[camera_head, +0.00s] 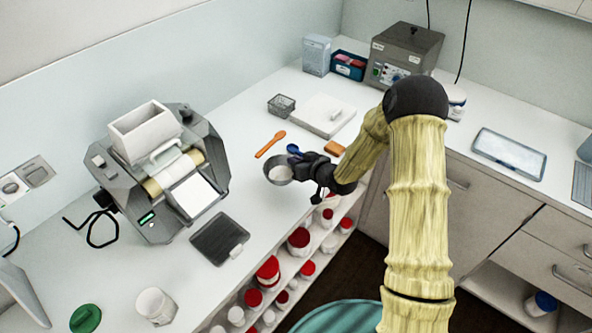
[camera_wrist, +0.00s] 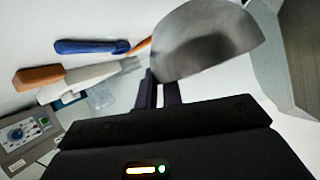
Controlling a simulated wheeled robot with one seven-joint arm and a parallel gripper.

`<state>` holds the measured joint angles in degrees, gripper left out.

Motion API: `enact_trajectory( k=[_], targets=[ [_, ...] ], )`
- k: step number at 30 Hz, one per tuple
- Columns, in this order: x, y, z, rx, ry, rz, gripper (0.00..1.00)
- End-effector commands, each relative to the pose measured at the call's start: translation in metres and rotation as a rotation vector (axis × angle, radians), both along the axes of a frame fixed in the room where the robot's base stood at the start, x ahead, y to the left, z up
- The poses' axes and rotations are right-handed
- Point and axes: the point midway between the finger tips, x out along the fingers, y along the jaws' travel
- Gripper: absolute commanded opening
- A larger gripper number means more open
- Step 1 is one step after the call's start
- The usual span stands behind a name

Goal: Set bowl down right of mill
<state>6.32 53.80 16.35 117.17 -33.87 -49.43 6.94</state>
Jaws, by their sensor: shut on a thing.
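The small metal bowl (camera_head: 276,178) is in my gripper (camera_head: 294,167), which is shut on its rim at the bowl's right side. The bowl has a pale patch inside. In the wrist view the bowl's grey outer side (camera_wrist: 205,48) shows beyond the two dark fingers (camera_wrist: 160,88). I cannot tell whether the bowl touches the counter. The mill (camera_head: 158,168), a grey machine with a white hopper and pale roller, stands on the counter to the left of the bowl, with clear counter between them.
An orange spatula (camera_head: 270,144) and a blue-handled tool (camera_head: 294,149) lie behind the bowl. A dark flat plate (camera_head: 219,238) lies in front of the mill. A white board (camera_head: 321,115) and wire basket (camera_head: 281,105) are further back. Shelves of red-lidded jars (camera_head: 267,271) sit below the counter edge.

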Motion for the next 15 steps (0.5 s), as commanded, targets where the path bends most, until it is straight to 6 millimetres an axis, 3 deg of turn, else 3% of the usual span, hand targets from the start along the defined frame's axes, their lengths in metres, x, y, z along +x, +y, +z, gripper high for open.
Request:
enact_trajectory(
  k=[9, 15],
  targets=[
    [0.0, 0.0, -0.034, 0.0, 0.003, 0.0, 0.0],
    [0.0, 0.0, -0.041, 0.0, 0.0, 0.0, 0.0]
  ],
)
